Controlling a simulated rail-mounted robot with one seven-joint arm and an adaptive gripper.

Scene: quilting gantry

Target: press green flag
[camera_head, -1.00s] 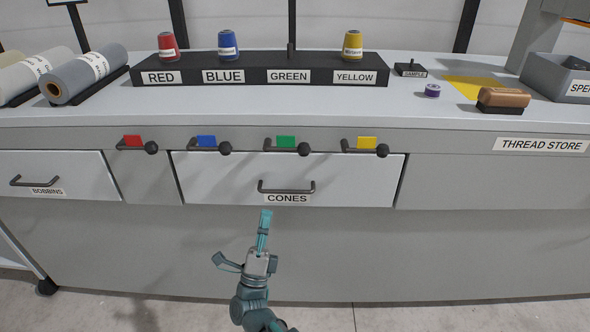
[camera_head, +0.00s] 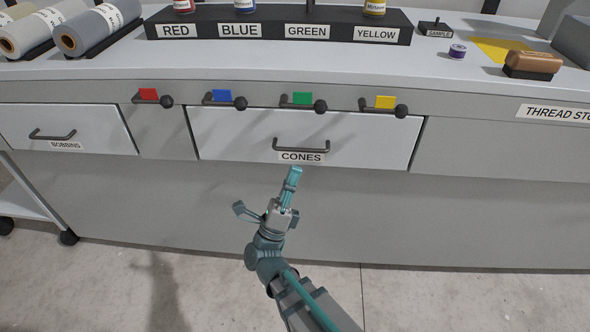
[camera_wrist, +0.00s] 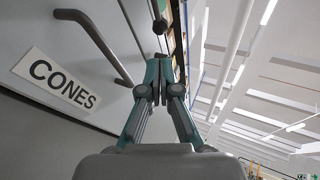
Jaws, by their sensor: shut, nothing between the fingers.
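The green flag (camera_head: 302,98) sits on a dark lever with a round black knob, on the front face of the bench above the CONES drawer (camera_head: 230,130). It stands upright in a row between the blue flag (camera_head: 221,96) and the yellow flag (camera_head: 385,102). My gripper (camera_head: 295,172) is shut and empty, below the flag and just under the CONES label, pointing up. In the wrist view my gripper (camera_wrist: 158,62) shows its fingers together, with the CONES label (camera_wrist: 57,82) and drawer handle to the left. The green flag cannot be made out there.
The red flag (camera_head: 149,94) is at the row's left end. The CONES drawer handle (camera_head: 301,146) juts out between my gripper and the green flag. The BOBBINS drawer (camera_head: 95,130) is shut. The floor in front of the bench is clear.

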